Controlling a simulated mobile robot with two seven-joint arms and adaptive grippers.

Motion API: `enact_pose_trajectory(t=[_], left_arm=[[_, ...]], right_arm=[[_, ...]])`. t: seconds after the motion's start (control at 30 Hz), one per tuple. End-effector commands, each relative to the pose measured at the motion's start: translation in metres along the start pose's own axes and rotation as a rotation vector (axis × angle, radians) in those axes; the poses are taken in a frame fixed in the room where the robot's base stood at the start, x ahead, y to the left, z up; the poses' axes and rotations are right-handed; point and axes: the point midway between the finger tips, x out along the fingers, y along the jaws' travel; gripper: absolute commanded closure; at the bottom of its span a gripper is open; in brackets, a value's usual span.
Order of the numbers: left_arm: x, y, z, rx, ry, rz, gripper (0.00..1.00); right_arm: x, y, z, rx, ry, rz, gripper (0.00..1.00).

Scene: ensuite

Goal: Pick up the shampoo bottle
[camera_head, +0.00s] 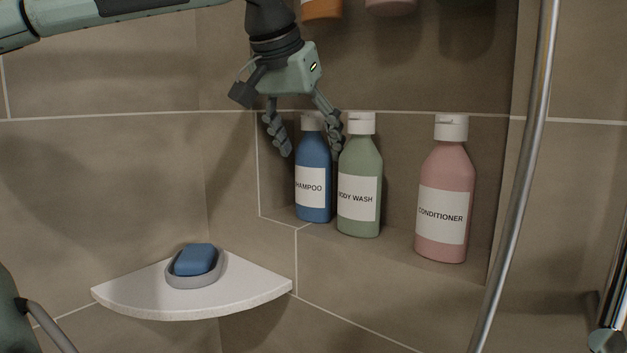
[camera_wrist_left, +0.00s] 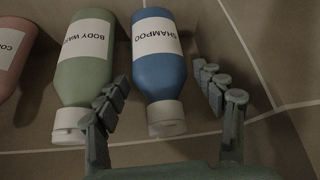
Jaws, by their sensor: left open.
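The shampoo bottle (camera_head: 313,178) is blue with a white label and white cap, and stands in the wall niche at the left. My left gripper (camera_head: 305,145) is open, with its fingers pointing down on either side of the bottle's top. In the left wrist view the shampoo bottle (camera_wrist_left: 158,72) shows between the two fingers of the left gripper (camera_wrist_left: 170,98), with the white cap nearest the palm. I cannot tell whether either finger touches it. One finger is close to the neighbouring green body wash bottle. My right gripper is not in view.
The green body wash bottle (camera_head: 360,180) stands close to the right of the shampoo, and the pink conditioner bottle (camera_head: 445,195) farther right. A white corner shelf (camera_head: 245,285) holds a blue soap (camera_head: 196,259) in a grey dish. A metal pipe (camera_head: 525,160) rises at right.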

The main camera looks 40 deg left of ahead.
Motion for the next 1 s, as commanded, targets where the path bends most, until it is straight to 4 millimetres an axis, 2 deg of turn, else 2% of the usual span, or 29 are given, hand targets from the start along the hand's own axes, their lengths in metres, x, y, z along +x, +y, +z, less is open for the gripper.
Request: enact_pose_trajectory(t=[0.1, 0.2, 0.47, 0.93, 1.0], left_arm=[[0.018, 0.000, 0.001, 0.000, -0.003, 0.000, 0.31], [0.025, 0.000, 0.001, 0.000, -0.001, 0.000, 0.31], [0.027, 0.000, 0.001, 0.000, 0.001, 0.000, 0.32], [0.026, 0.000, 0.001, 0.000, 0.001, 0.000, 0.91], [0.025, 0.000, 0.000, 0.000, 0.004, 0.001, 0.91]], right_arm=[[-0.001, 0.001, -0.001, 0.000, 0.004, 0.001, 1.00], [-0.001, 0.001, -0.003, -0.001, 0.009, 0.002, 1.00], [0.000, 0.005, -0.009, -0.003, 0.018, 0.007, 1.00], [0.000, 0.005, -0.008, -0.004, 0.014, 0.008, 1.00], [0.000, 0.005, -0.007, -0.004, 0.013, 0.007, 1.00]])
